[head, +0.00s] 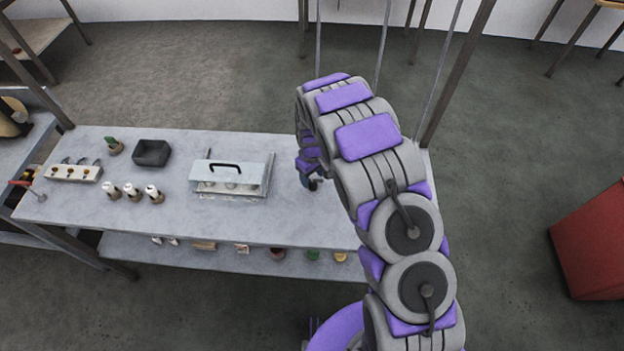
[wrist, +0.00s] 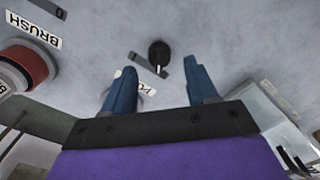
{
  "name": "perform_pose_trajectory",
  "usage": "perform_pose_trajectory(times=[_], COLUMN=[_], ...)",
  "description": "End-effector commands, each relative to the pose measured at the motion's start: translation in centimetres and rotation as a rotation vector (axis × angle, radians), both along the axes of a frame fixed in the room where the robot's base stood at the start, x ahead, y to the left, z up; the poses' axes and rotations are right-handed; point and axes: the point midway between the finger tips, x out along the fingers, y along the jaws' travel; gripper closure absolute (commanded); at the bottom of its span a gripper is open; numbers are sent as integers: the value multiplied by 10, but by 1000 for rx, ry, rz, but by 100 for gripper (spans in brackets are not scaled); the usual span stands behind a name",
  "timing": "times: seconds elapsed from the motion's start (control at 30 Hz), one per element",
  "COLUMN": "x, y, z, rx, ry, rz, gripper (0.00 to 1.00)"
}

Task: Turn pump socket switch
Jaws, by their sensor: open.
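In the wrist view a round black knob (wrist: 159,52) with a white pointer mark sits on a pale grey surface. A white label (wrist: 146,88) starting with what looks like "PU" lies just below it, partly hidden by my left finger. This knob appears to be the pump socket switch. My gripper (wrist: 160,66) is open and empty, with two blue fingers. The knob shows beyond the gap between the fingertips; I cannot tell the distance. In the head view my gripper (head: 311,182) hangs over the table's right part, mostly behind my arm, and the knob cannot be made out.
A red round part (wrist: 25,62) by a "BRUSH" label (wrist: 33,29) is at the wrist view's left. On the table (head: 120,218) stand a lidded box with a black handle (head: 227,180), a black bin (head: 151,153), several white-topped bottles (head: 131,192) and a knobbed panel (head: 73,173).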

Motion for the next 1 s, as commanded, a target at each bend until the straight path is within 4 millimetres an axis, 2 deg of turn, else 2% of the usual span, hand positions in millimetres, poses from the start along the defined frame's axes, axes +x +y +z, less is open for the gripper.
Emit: perform_pose_trajectory(times=[0.03,0.3,0.5,0.7,1.0], x=[2,3,3,3,2], y=[1,2,2,2,2], z=[15,76,111,131,134], rx=[1,3,2,1,0], ry=[-7,-9,-6,-6,-3], rz=[0,-1,0,0,0], gripper=[42,42,42,42,42])
